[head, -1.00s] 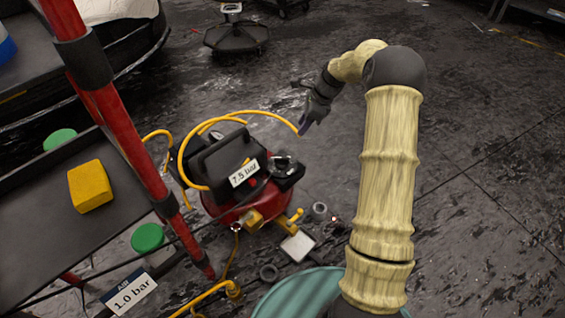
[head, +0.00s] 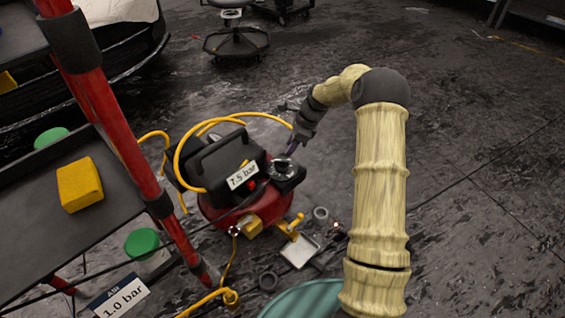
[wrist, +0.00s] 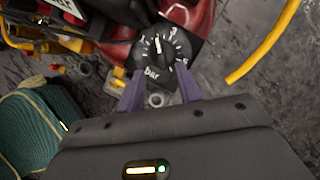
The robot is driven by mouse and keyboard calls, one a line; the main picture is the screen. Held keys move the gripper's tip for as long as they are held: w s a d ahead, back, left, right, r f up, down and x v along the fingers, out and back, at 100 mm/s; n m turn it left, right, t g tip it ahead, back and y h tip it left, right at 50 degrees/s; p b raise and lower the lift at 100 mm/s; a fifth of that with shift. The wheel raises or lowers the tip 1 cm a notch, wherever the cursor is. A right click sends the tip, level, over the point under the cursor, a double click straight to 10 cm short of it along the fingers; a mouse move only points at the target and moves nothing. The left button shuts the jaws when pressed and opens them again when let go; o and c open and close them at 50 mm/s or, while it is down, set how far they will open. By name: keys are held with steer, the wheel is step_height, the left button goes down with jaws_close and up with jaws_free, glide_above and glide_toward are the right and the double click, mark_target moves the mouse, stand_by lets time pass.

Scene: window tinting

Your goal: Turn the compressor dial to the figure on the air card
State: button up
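The red compressor (head: 270,208) with a black top stands on the floor in the middle of the head view. Its black dial (head: 282,166) sits on the right side of the top. In the wrist view the dial (wrist: 158,46) has white figures around it, the word "bar" and a white pointer mark toward the top. The air card (head: 122,298) reads "1.0 bar". My gripper (head: 292,148) is just above and behind the dial. In the wrist view my gripper (wrist: 160,92) has its two purple fingers apart, with nothing between them, just short of the dial.
A label (head: 242,175) on the compressor reads "7.5 bar". A yellow hose (head: 215,122) loops over the compressor. A cart with red posts (head: 110,120) stands at left, holding a yellow sponge (head: 80,184). A teal bin (head: 305,300) is in front. The floor at right is clear.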

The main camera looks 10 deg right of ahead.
mark_target(281, 160)
steer(key=b+x, duration=0.3)
steer(key=x, duration=0.4)
steer(key=shift+w+a+f, duration=0.1)
steer(key=shift+a+f, duration=0.05)
steer(key=shift+f, duration=0.05)
jaws_close()
